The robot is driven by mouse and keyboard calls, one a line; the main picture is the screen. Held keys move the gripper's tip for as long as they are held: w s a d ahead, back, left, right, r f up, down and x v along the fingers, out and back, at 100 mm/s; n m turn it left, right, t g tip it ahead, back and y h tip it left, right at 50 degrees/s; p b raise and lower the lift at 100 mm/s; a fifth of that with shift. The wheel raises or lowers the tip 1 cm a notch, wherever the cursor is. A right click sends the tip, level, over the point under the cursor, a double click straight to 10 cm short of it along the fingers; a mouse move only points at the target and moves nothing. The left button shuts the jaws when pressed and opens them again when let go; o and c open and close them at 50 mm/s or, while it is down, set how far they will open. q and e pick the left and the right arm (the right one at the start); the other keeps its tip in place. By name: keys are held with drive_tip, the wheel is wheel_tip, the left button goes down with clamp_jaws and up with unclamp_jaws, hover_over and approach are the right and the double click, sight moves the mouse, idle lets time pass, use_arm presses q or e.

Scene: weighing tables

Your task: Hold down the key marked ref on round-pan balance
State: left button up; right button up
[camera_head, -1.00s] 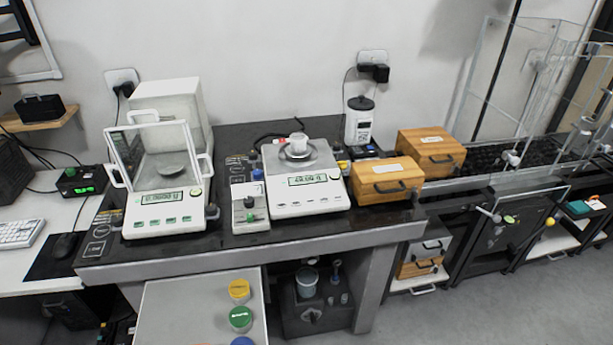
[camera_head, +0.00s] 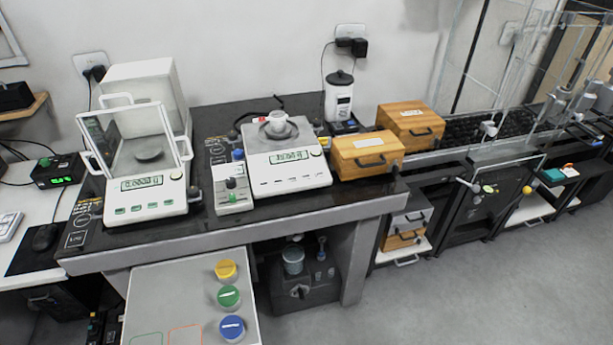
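Two balances stand on the dark-topped table. The left balance (camera_head: 145,204) has a clear glass shield (camera_head: 112,140) around a small round pan (camera_head: 149,155), a lit display and several green-marked keys. Neither of my grippers is in view.
A small box with knobs (camera_head: 231,190) stands between the balances. Wooden boxes (camera_head: 367,158) stand right of the right balance, with a white grinder-like device (camera_head: 338,100) behind. A panel with yellow, green and blue round lids (camera_head: 229,297) is in front of the table. Grey floor (camera_head: 450,300) is open at lower right.

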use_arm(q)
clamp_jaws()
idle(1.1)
